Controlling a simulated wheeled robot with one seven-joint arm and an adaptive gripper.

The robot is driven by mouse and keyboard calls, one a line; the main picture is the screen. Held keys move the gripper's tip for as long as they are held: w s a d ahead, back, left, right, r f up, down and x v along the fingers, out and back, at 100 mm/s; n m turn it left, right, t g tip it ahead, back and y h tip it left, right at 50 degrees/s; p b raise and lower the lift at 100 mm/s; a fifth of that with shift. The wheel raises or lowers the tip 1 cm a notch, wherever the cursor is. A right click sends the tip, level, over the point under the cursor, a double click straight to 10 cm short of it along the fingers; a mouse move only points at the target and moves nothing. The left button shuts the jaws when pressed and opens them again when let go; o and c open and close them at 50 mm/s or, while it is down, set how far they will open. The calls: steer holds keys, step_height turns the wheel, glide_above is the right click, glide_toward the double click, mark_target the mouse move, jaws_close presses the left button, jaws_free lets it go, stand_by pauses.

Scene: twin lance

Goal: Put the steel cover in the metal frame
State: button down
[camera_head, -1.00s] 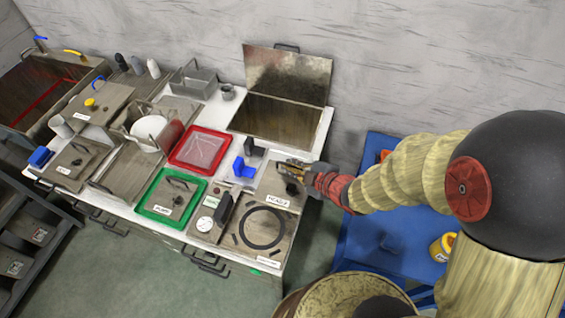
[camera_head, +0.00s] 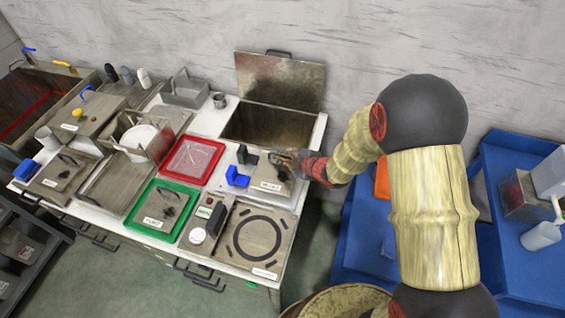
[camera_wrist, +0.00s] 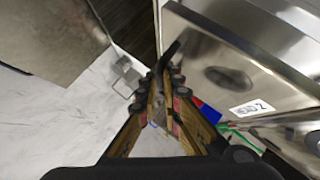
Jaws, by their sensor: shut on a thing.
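The steel cover (camera_head: 262,172) is a flat square plate with a dark handle and a white label. My gripper (camera_head: 299,163) is at its right edge in the head view, shut on its dark handle. In the wrist view the fingers (camera_wrist: 165,95) close on a dark bar, and the shiny cover (camera_wrist: 205,60) spreads to the right. The cover seems raised a little above the bench; the exact gap is hard to tell. A metal frame (camera_head: 158,148) with upright sides stands at the left middle of the bench with a white round plate in it.
A deep basin (camera_head: 240,125) with its lid (camera_head: 280,78) open lies behind the cover. A blue holder (camera_head: 237,178), red tray (camera_head: 176,172) and green tray (camera_head: 139,222) lie left of the cover. A ringed plate (camera_head: 285,225) is in front. Blue shelving (camera_head: 420,235) stands at right.

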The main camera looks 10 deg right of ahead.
step_height(320, 180, down, 3)
steer(key=shift+w+f+b, duration=0.15)
steer(key=shift+f+b, duration=0.05)
steer(key=shift+b, duration=0.4)
steer(key=c, duration=2)
jaws_free()
